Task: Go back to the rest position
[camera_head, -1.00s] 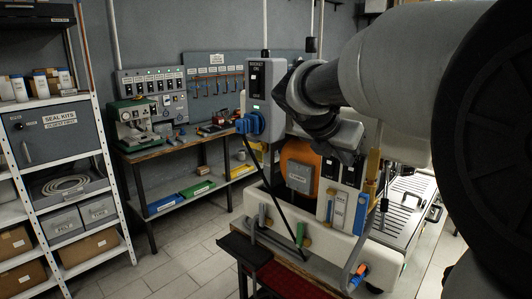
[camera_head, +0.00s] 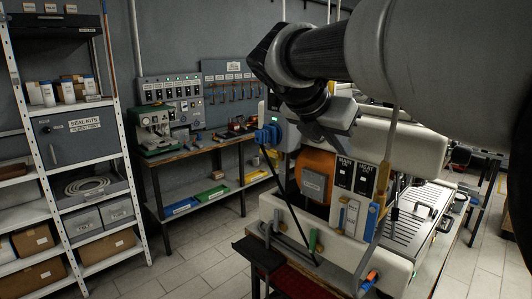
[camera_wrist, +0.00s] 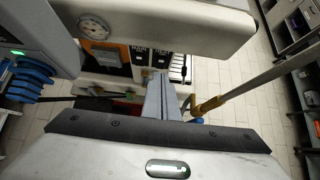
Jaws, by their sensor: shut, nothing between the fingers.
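My gripper (camera_head: 328,132) is in front of the upper part of the white machine (camera_head: 405,142). In the wrist view its two grey fingers (camera_wrist: 160,97) are together with nothing between them. They point toward the machine's open front, apart from its panels as far as I can tell. My arm covers the upper right of the head view. The machine shows an orange round part (camera_head: 314,163) with a grey box (camera_head: 314,184) on it, and two dark switch panels (camera_head: 344,173). A pressure gauge (camera_wrist: 94,27) shows in the wrist view.
A blue plug (camera_head: 268,134) sits on a grey box with a green light, left of my gripper; a black cable hangs from it. A workbench (camera_head: 190,152) and a shelf rack (camera_head: 62,157) stand left. The tiled floor (camera_head: 190,265) between is clear.

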